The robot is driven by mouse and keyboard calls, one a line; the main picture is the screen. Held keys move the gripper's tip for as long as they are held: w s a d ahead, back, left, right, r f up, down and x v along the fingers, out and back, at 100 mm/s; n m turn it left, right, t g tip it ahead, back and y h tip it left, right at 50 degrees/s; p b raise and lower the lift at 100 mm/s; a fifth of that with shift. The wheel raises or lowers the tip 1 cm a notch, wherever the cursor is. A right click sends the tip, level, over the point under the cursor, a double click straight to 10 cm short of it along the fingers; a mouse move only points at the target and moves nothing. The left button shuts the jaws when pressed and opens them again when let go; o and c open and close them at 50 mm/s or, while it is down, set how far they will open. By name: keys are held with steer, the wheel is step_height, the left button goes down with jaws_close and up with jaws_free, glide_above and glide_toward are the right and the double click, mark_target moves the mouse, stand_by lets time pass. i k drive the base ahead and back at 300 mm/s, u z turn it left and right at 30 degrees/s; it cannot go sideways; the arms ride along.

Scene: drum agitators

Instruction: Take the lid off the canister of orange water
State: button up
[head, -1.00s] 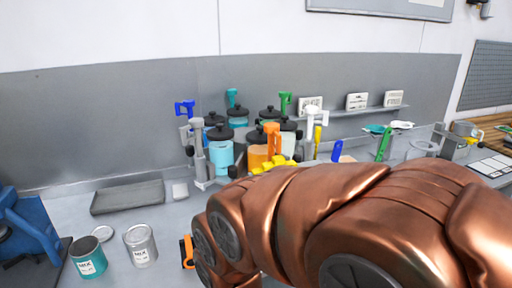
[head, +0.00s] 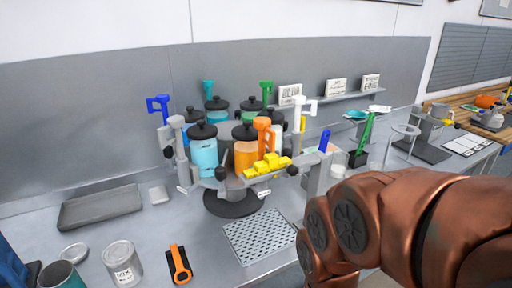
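The canister of orange water (head: 244,158) stands in a cluster of canisters on a round stand on the bench. Its black lid (head: 244,132) is on. An orange lever-like part (head: 263,125) stands in front of its right side and hides part of it. A canister of light blue water (head: 203,155) with a black lid stands just left of it. My copper arm fills the lower right. My gripper is not visible, so I cannot see its fingers or whether they hold anything.
Yellow blocks (head: 267,165) sit in front of the orange canister. A perforated plate (head: 260,236), an orange-handled tool (head: 179,264), a MIX can (head: 122,262) and a grey tray (head: 101,206) lie on the bench. Blue, green and white levers rise around the canisters.

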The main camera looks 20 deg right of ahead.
mark_target(245, 132)
steer(key=z, duration=0.05)
steer(key=k, duration=0.5)
steer(key=u, duration=1.45)
steer(key=i, duration=1.25)
steer(key=z, duration=0.95)
